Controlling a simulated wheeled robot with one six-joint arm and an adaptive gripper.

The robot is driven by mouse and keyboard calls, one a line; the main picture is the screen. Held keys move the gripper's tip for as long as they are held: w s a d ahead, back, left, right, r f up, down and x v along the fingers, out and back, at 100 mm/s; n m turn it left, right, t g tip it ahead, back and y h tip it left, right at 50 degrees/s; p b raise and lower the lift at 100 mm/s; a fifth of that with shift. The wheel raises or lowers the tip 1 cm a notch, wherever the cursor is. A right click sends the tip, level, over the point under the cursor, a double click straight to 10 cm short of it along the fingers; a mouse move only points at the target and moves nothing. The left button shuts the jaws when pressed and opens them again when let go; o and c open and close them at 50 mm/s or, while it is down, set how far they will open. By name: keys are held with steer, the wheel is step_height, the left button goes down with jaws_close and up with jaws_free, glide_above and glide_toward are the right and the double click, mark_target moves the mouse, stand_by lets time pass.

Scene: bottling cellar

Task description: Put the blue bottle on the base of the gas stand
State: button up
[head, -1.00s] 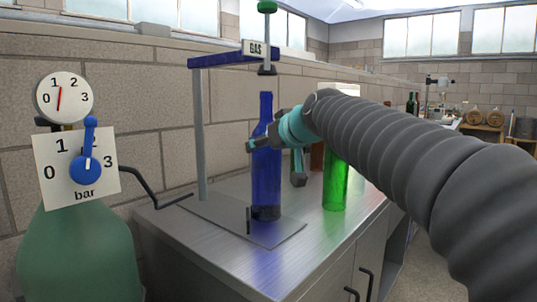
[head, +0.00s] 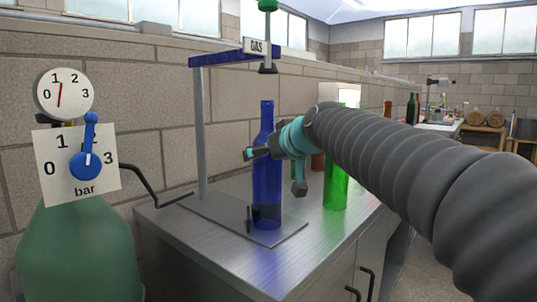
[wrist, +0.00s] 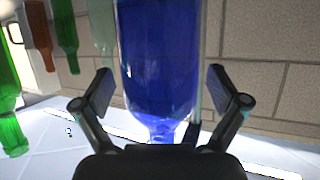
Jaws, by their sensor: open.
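The blue bottle (head: 265,195) stands upright on the base (head: 220,212) of the gas stand, below the nozzle (head: 268,67) and beside a small upright peg (head: 249,218). My gripper (head: 273,170) is open, with one finger on each side of the bottle. In the wrist view the blue bottle (wrist: 160,60) appears upside down between the spread fingers, with a gap on both sides. The gas stand's post (head: 201,135) rises at the back left of the base. Part of the bottle is hidden behind a finger in the head view.
A gas cylinder (head: 75,250) with a dial and a blue lever is at the left. The counter's front is clear.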

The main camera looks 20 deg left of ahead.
steer(key=v, duration=1.2)
steer(key=shift+r+b, duration=0.2)
steer(key=shift+b, duration=0.2)
steer(key=s+d+f+m+g+h, duration=0.1)
steer(key=s+d+f+m+h, duration=0.2)
steer(key=s+d+f, duration=0.4)
steer(key=s+d+f+m+g+h, duration=0.1)
steer(key=s+d+f+m+h, duration=0.2)
steer(key=s+d+f, duration=0.4)
steer(key=s+d+f+m+g+h, duration=0.2)
steer(key=s+d+f, duration=0.6)
steer(key=d+f, duration=0.6)
step_height(320, 180, down, 8)
steer(key=shift+d+m+h, duration=0.25)
steer(key=shift+m+h, duration=0.25)
steer(key=shift+h, duration=0.3)
